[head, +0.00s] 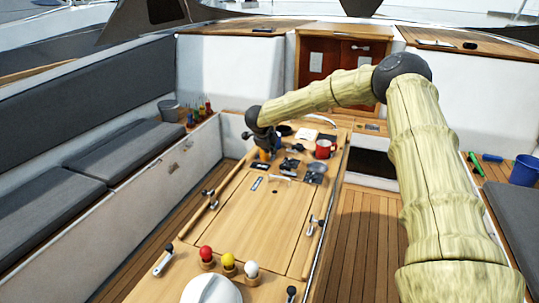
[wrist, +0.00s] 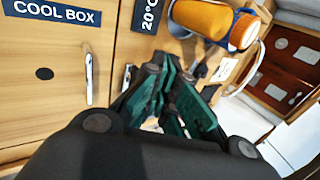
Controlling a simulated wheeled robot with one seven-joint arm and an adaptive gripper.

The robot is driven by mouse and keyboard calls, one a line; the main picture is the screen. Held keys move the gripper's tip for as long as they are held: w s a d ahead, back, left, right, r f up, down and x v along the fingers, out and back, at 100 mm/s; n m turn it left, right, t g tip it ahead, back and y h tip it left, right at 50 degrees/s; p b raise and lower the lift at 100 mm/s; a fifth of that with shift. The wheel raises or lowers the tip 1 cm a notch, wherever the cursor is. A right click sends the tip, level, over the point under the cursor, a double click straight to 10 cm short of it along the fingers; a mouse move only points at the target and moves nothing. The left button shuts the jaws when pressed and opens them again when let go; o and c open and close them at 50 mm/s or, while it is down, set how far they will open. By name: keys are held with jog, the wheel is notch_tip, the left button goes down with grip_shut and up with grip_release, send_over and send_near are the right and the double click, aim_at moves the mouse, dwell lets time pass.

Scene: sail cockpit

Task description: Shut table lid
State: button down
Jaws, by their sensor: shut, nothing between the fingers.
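The wooden cockpit table (head: 245,215) runs down the middle of the head view. Its top has panels with dark seams, a small dark finger hole and a white bar handle (wrist: 89,78). The panel with the COOL BOX label (wrist: 52,12) looks flat with the top; I cannot tell whether it sits fully flush. My gripper (wrist: 178,118) has its dark green fingers shut with nothing between them. It is over the far left part of the table, beside the orange bottle (wrist: 203,18), right of the handle in the wrist view. In the head view its fingertips are hard to make out.
A red mug (head: 323,149) and several small dark items crowd the table's far end. Red, yellow and white knobs (head: 228,262) stand near the front. Grey cushioned benches (head: 130,150) flank the table. A blue bucket (head: 524,170) is at the right.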

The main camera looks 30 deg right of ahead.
notch_tip(320, 180, up, 8)
jog(key=w+d+b, duration=0.1)
jog(key=d+b, duration=0.1)
jog(key=b, duration=0.1)
jog(key=shift+w, duration=0.3)
